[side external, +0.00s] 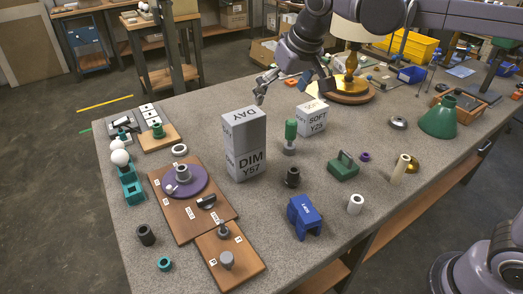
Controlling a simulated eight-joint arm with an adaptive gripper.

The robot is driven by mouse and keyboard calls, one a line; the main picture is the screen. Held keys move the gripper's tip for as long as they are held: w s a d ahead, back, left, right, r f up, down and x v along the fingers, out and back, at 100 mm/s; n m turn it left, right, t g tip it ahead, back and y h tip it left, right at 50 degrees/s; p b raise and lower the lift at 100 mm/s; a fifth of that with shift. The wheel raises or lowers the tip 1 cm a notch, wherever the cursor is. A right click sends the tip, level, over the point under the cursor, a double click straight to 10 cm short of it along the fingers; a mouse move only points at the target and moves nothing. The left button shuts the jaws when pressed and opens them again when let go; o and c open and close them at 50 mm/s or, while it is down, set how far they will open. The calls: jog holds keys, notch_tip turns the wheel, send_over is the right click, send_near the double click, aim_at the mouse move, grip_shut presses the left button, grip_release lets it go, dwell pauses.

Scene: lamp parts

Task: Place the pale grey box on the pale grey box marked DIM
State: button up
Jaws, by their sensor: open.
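A pale grey box with DAY on its top face (244,117) sits on the pale grey box marked DIM Y57 (246,164). The two form an upright stack near the middle of the table, with their sides roughly in line. My gripper (290,88) is open and empty, above and to the right of the stack, with its fingers spread. It appears apart from the DAY box. The lower box's top face is hidden under the upper box.
Wooden boards with a purple disc (181,185) lie at left. A blue block (304,216) and green block (343,167) lie in front. A brass lamp (350,70) stands behind.

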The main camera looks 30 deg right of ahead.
jog(key=s+d+f+t, duration=0.1)
jog(key=s+d+f, duration=0.4)
jog(key=s, duration=0.4)
jog(key=s+d+f+t, duration=0.1)
jog(key=s+d+f, duration=0.5)
jog(key=s, duration=0.4)
jog(key=shift+d, duration=0.2)
